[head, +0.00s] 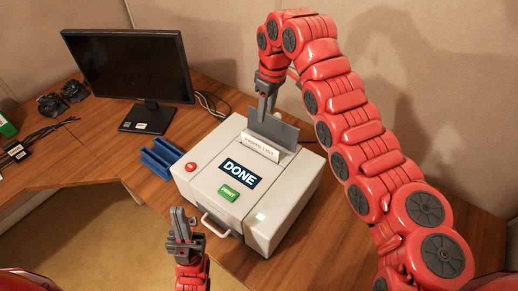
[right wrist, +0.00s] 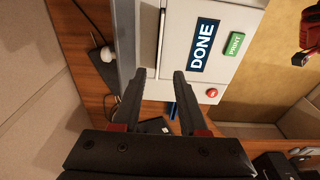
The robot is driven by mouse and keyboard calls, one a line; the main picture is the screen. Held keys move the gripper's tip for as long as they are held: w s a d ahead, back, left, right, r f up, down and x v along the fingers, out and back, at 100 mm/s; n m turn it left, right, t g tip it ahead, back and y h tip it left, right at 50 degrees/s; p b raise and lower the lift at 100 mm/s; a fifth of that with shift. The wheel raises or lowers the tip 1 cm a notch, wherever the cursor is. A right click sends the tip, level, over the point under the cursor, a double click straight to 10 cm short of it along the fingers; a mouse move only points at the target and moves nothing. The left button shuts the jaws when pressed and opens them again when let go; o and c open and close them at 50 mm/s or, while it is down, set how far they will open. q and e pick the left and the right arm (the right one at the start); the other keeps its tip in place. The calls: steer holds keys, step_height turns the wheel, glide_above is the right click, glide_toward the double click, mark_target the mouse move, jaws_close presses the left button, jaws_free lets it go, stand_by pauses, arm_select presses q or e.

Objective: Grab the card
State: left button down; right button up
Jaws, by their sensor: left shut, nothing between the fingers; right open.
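The card, a white sheet lettered "PARTS LIST" (head: 260,148), stands tilted in the top of a light grey printer (head: 205,182), in front of a dark grey upright panel (head: 278,130). In the right wrist view a thin pale line (right wrist: 160,45), probably the card edge-on, lies just beyond the fingertips. My right gripper (head: 265,108) points down at the panel's top, above the card. It is open and empty, and its two spread fingers show in the right wrist view (right wrist: 165,75). My left gripper (head: 180,222) is shut and empty in front of the printer.
The printer has a "DONE" screen (head: 240,173), a green print button (head: 229,193), a red button (head: 191,167) and a front handle (head: 215,226). A blue rack (head: 160,157) stands left of it. A monitor (head: 130,65) stands behind, near the wall.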

glide_above(260, 142)
steer(key=f, duration=0.9)
steer(key=shift+s+d+f+p, duration=0.25)
steer(key=shift+s+d+p, duration=0.05)
steer(key=shift+p, duration=0.05)
steer(key=shift+w+f, duration=0.1)
steer(key=shift+f, duration=0.65)
steer(key=f+p, duration=0.3)
steer(key=f, duration=0.1)
steer(key=shift+w+a+f, duration=0.1)
steer(key=shift+w+a, duration=0.1)
steer(key=shift+a, duration=0.15)
steer(key=shift+w+f, duration=0.1)
steer(key=shift+f, duration=0.3)
jaws_close()
